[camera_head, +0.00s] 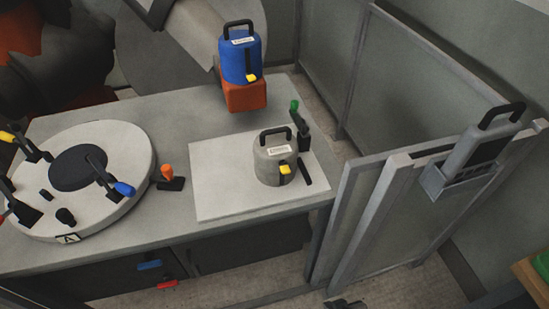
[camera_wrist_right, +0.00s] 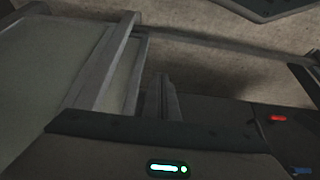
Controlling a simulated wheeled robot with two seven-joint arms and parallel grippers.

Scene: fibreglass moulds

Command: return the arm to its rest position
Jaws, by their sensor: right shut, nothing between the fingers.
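My right gripper (camera_head: 347,303) shows only as a small dark shape at the bottom edge of the head view, low over the floor and in front of the grey panel frame. In the right wrist view its two fingers (camera_wrist_right: 162,98) are together and hold nothing. The rest of my right arm is out of the head view. My left gripper is not in view.
A grey workbench (camera_head: 215,120) carries a round mould plate (camera_head: 125,150), a white board (camera_head: 210,190) with a grey handled block (camera_head: 265,165), and a blue handled block (camera_head: 240,60) on an orange one (camera_head: 245,96). Metal panels (camera_head: 375,215) stand right of the bench.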

